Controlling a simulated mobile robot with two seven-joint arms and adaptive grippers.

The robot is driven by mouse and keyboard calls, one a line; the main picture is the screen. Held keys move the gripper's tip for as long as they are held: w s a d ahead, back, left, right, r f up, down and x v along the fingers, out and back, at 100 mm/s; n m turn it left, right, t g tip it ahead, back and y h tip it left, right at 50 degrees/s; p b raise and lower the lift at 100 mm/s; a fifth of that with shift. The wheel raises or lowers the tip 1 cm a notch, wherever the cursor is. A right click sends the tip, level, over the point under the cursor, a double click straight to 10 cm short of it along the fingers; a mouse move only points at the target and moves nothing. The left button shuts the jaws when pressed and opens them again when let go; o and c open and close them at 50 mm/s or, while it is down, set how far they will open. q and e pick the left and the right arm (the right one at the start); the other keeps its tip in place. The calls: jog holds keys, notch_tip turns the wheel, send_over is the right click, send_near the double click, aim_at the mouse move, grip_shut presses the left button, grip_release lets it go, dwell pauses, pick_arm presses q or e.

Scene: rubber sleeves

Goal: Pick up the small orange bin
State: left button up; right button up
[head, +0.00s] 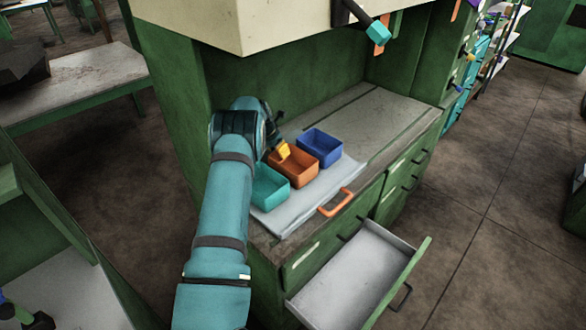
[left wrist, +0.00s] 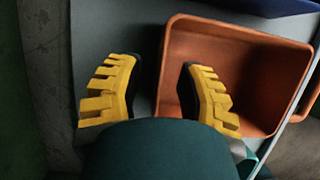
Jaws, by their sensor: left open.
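The small orange bin (head: 305,172) stands on a light grey tray (head: 284,214) on the green cabinet's worktop, between a teal bin (head: 268,190) and a blue bin (head: 322,146). My left gripper (head: 281,150) is at the orange bin's back left side, pointing down. In the left wrist view the yellow fingers (left wrist: 162,90) are open, one outside the orange bin (left wrist: 262,75) and one over its inside, with the bin's wall between them. Whether the fingers touch the wall cannot be told. The orange bin looks empty. My right gripper is not in view.
An open, empty drawer (head: 360,275) juts out below the worktop. A cream overhead cabinet (head: 240,25) hangs above. The worktop right of the blue bin is clear.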

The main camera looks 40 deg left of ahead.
aim_at(293, 165)
pick_arm(q)
jog(key=shift+x, duration=1.15)
jog(key=shift+f, duration=0.2)
grip_shut()
